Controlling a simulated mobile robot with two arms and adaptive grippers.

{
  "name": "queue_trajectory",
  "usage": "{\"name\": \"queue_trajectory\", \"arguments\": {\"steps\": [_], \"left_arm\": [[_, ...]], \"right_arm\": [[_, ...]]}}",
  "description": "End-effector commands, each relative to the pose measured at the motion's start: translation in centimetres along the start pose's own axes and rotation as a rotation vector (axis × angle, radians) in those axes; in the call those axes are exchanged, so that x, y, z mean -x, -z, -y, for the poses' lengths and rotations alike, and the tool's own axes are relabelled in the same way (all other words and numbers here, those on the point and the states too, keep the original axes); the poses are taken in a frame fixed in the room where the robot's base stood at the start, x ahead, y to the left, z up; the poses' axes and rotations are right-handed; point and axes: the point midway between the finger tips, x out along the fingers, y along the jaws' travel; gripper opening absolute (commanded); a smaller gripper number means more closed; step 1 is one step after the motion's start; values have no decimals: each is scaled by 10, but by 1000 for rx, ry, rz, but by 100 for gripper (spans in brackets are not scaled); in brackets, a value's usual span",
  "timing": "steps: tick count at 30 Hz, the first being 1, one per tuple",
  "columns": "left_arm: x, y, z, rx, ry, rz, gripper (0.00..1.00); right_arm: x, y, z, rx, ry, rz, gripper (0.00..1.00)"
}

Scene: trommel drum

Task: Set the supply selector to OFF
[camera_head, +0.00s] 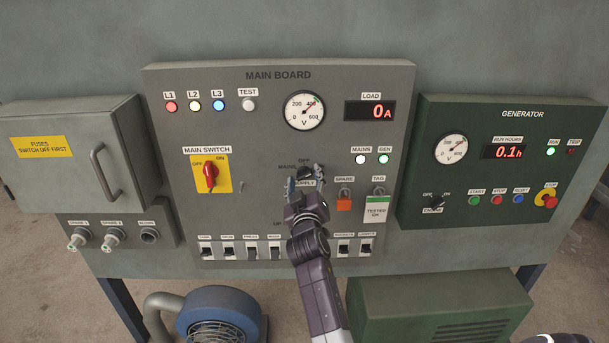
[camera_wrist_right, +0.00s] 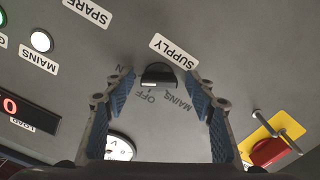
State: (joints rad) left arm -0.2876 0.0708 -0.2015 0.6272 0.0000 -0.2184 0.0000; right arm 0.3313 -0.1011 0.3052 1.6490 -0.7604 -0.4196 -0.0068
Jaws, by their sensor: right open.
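The supply selector (camera_head: 305,172) is a small dark knob on the grey main board, with OFF printed above it and MAINS to its left in the head view. In the right wrist view, the selector (camera_wrist_right: 158,75) appears upside down between my fingertips, beside the SUPPLY label. I cannot tell surely which position it points to. My right gripper (camera_head: 305,182) is open, with one blue-padded finger on each side of the knob. In the right wrist view, gaps show between the right gripper's fingers (camera_wrist_right: 158,80) and the knob.
The main switch (camera_head: 210,173), a red handle on a yellow plate, is left of the selector. A row of breakers (camera_head: 251,251) lies below. The generator panel (camera_head: 500,165) stands at right.

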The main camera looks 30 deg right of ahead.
Motion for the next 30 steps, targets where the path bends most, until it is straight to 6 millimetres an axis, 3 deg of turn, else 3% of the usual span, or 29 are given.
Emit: {"name": "queue_trajectory", "arguments": {"steps": [5,11,16,25,30], "left_arm": [[0,-9,4,-2,4,12,40],[2,-31,10,-6,10,43,40],[1,-30,10,-5,11,42,40],[2,-10,5,-1,5,13,40],[3,-8,2,0,3,11,40]], "right_arm": [[0,0,0,-1,1,0,51],[0,0,0,0,1,0,29],[0,0,0,0,1,1,10],[0,-1,0,32,1,2,9],[0,-1,0,115,0,2,9]]}}
